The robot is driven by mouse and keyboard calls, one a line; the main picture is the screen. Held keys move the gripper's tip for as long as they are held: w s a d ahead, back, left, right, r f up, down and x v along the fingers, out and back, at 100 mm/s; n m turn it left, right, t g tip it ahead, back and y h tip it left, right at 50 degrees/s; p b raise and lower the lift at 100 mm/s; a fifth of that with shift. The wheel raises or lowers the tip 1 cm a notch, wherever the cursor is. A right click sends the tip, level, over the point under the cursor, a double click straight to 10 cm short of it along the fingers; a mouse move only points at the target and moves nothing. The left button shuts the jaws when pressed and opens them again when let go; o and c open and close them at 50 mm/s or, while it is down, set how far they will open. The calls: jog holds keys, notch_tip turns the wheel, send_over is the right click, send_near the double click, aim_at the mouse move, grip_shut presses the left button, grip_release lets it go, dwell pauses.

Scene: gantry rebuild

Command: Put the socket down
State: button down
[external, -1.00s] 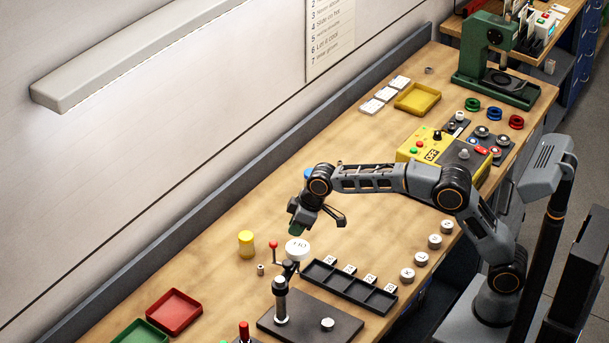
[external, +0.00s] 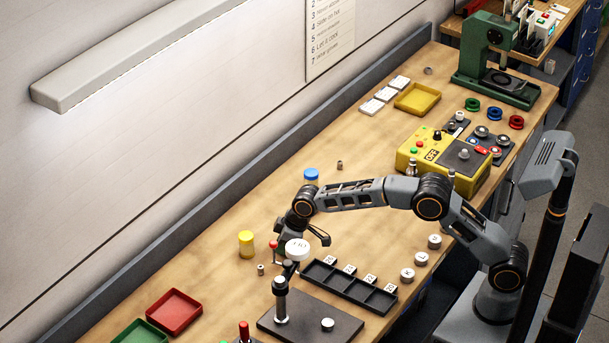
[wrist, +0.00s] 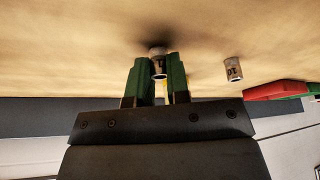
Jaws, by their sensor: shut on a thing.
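In the external view the held socket is hidden. Another labelled socket (wrist: 233,70) stands apart to the right in the wrist view, and on the bench in the external view (external: 261,269).
A yellow cylinder (external: 246,243) is to the left. A black slotted tray (external: 348,288) lies to the right, a red tray (external: 174,312) at lower left.

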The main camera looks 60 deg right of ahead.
jog(key=shift+f, duration=0.25)
jog(key=c, duration=1.1)
grip_release()
jog(key=shift+r, duration=0.1)
